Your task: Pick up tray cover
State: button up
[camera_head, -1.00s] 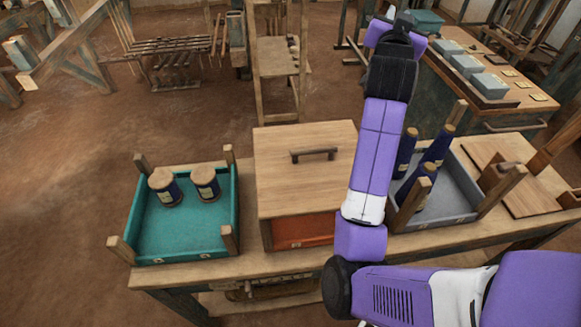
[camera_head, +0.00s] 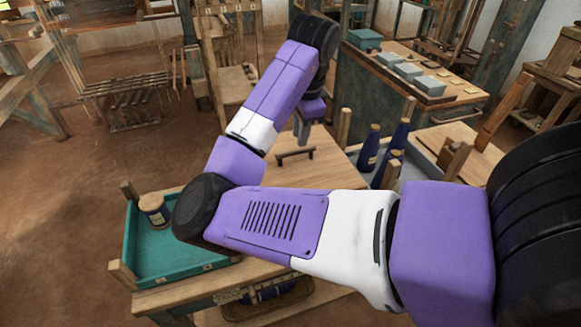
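The tray cover (camera_head: 332,168) is a flat light-wood board with a dark bar handle (camera_head: 295,155) on top. It lies level on the middle of the bench, and my arm hides its left and front parts. The orange tray seen under it earlier is hidden now. My gripper (camera_head: 302,130) points down near the cover's far edge, just beyond the handle and seemingly above it. It looks apart from the handle. Its fingers are small and partly hidden, so their opening cannot be told.
Left of the cover stands a teal tray (camera_head: 150,262) with corner posts and a thread spool (camera_head: 154,210). To the right, a grey tray (camera_head: 365,146) holds several dark blue cones (camera_head: 370,148). A wooden board (camera_head: 475,148) lies farther right. A side table (camera_head: 440,98) with grey boxes stands behind.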

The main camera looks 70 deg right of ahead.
aim_at(298, 151)
jog(key=shift+w+d+f+p, duration=0.15)
jog(key=shift+d+f, duration=0.05)
jog(key=shift+f, duration=1.05)
jog(key=shift+w+d+f+p, duration=0.2)
jog(key=shift+f, duration=1.05)
jog(key=shift+w+d+f+p, duration=0.15)
jog(key=shift+d+f, duration=0.05)
jog(key=shift+f, duration=1.05)
grip_shut()
